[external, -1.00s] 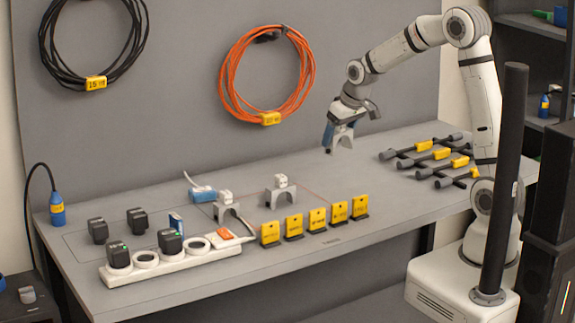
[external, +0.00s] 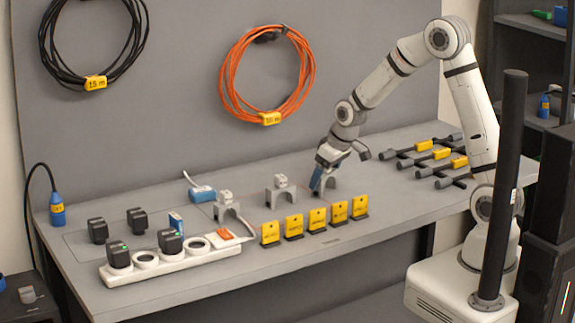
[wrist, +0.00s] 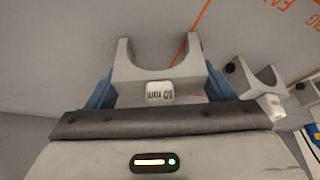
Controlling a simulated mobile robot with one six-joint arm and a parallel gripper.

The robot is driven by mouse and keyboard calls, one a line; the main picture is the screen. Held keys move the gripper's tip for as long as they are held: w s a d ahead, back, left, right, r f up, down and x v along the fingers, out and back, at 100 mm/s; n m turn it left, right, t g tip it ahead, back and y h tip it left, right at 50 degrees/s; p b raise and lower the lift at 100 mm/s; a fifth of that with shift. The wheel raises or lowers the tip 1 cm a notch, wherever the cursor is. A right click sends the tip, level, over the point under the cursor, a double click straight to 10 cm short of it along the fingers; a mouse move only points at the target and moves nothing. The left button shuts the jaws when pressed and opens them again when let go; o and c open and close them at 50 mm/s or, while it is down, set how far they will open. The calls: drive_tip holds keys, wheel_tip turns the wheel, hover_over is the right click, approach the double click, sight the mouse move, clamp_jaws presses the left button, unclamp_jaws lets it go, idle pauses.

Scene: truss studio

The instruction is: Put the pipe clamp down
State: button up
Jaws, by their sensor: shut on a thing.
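My gripper (external: 319,180) is shut on a grey pipe clamp (external: 331,187), low over the back middle of the bench, right of the other clamps. In the wrist view, the blue fingers (wrist: 160,85) hold it from both sides. The clamp (wrist: 128,76) has a U-shaped opening facing away from my palm and a white label. The fingers hide part of it in the external view. Its feet appear at the bench top, but I cannot tell whether they touch.
Two more clamps stand to the left, one nearer (external: 281,194) and one farther (external: 227,210). Several yellow tags (external: 317,219) stand in front. A power strip (external: 170,264) lies at front left. Black pipe pieces with yellow labels (external: 441,154) lie to the right.

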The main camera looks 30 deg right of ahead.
drive_tip(key=shift+f, duration=0.2)
drive_tip(key=o, duration=1.1)
drive_tip(key=shift+r, duration=0.1)
drive_tip(key=shift+r, duration=0.5)
drive_tip(key=v, duration=1.1)
drive_tip(key=s+d+m, duration=0.2)
drive_tip(key=s+d, duration=0.4)
drive_tip(key=s, duration=0.5)
drive_tip(key=s+d+m+g+h, duration=0.1)
drive_tip(key=s+d+m, duration=0.1)
drive_tip(key=s+d, duration=0.5)
drive_tip(key=s, duration=0.4)
drive_tip(key=shift+d+r+m+h, duration=0.3)
drive_tip(key=shift+r, duration=0.05)
